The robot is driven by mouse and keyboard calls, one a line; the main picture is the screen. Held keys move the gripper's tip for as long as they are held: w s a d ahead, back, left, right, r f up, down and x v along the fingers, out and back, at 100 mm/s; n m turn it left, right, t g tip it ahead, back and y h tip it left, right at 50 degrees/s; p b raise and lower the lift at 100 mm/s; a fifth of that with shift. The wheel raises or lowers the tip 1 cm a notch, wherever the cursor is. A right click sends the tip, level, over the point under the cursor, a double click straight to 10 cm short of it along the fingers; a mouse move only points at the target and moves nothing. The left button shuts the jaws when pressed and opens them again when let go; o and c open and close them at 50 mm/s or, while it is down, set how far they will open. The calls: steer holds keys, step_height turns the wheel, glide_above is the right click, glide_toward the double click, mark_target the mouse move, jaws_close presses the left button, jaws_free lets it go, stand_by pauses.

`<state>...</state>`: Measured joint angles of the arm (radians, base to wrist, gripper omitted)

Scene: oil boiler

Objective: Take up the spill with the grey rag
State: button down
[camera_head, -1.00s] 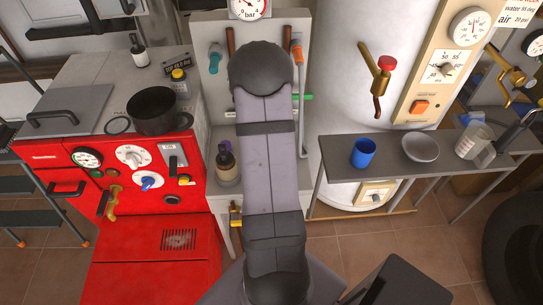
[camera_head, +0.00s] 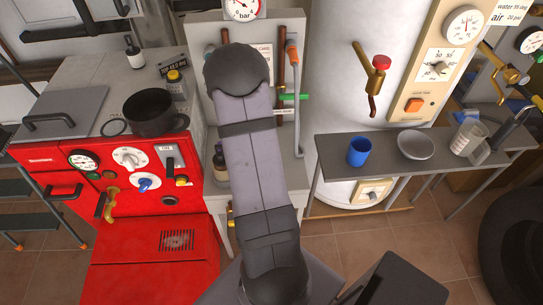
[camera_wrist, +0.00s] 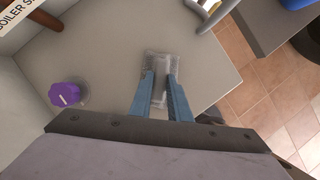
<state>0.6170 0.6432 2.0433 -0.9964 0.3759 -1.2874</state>
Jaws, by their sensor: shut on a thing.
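In the wrist view my gripper (camera_wrist: 158,78) has its two blue fingers close together over the pale grey worktop (camera_wrist: 110,55). They are shut on a small, pale, greyish piece that looks like the grey rag (camera_wrist: 162,62); its outline is faint against the worktop. I cannot tell from this view whether it touches the surface. I cannot make out the spill separately; it may be under the rag or the fingers. In the head view my arm hides the gripper and the rag.
A bottle with a purple cap (camera_wrist: 65,94) stands left of the fingers. Pipes and a wall border the worktop at the back. To the right, a grey bench holds a blue cup (camera_head: 359,151), a bowl (camera_head: 416,145) and a clear jug (camera_head: 468,137). A black pot (camera_head: 155,113) sits at left.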

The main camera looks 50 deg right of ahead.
steer(key=shift+w+a, duration=0.35)
steer(key=shift+a, duration=0.05)
steer(key=shift+w+a, duration=0.6)
steer(key=shift+a, duration=0.05)
step_height(320, 180, up, 5)
steer(key=p, duration=0.4)
steer(key=shift+s+f, duration=0.1)
steer(key=shift+f, duration=0.1)
step_height(320, 180, up, 4)
steer(key=p, duration=0.3)
steer(key=shift+f+p, duration=0.25)
steer(key=shift+p, duration=0.15)
steer(key=shift+d, duration=0.1)
